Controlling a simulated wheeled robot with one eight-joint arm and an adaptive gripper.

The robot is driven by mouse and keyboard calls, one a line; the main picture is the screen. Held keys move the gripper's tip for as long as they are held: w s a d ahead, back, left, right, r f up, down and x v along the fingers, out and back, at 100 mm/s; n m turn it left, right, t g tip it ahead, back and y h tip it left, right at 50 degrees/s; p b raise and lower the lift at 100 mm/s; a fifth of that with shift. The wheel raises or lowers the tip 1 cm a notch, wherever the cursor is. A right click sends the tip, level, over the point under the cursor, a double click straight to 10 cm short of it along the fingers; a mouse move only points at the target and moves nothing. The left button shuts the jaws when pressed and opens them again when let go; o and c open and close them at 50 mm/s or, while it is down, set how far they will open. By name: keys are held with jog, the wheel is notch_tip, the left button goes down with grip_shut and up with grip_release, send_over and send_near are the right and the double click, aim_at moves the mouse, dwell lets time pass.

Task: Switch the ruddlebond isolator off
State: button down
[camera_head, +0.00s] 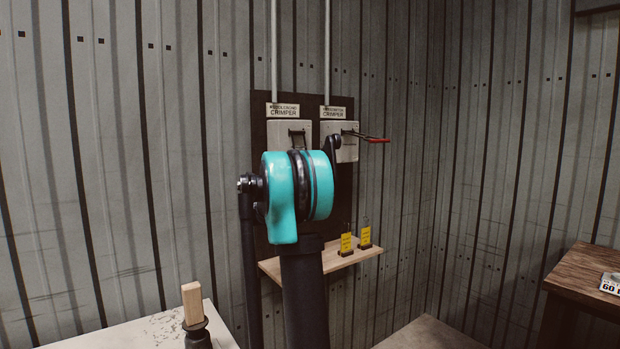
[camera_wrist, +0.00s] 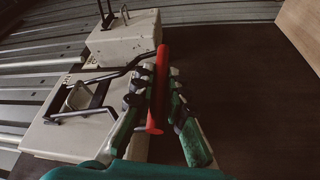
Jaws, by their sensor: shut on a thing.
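The ruddlebond isolator is the left pale box (camera_head: 282,130) on the dark wall board, under a label that appears to read Ruddlebond Crimper. It shows as the nearer box in the wrist view (camera_wrist: 75,140), with a dark bracket and bent rod. The rod leads to a red handle (camera_wrist: 162,58). My gripper (camera_wrist: 157,88) has its green and black fingers on both sides of this handle, closed on it. In the head view my turquoise arm joint hides the gripper and this handle.
A second isolator box (camera_head: 346,147) is close on the right; its red-tipped lever (camera_head: 378,140) sticks out rightward. A wooden shelf (camera_head: 330,263) below carries yellow tags (camera_head: 346,242). A white table (camera_head: 150,332) is lower left, a brown table (camera_head: 575,280) right.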

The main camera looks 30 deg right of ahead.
jog(key=shift+m+h, duration=0.3)
jog(key=shift+m, duration=0.6)
jog(key=shift+w+a+f, duration=0.1)
jog(key=shift+w+a, duration=0.05)
jog(key=shift+w, duration=0.7)
jog(key=shift+w+a+f, duration=0.1)
jog(key=shift+w+f, duration=0.05)
jog(key=shift+w, duration=0.65)
jog(key=shift+w+a+f, duration=0.1)
jog(key=shift+w+a, duration=0.05)
jog(key=shift+w, duration=0.7)
jog(key=shift+r, duration=0.1)
jog(key=c, duration=1.7)
grip_release()
jog(key=shift+w, duration=0.15)
jog(key=shift+o, duration=0.8)
jog(key=v, duration=1.2)
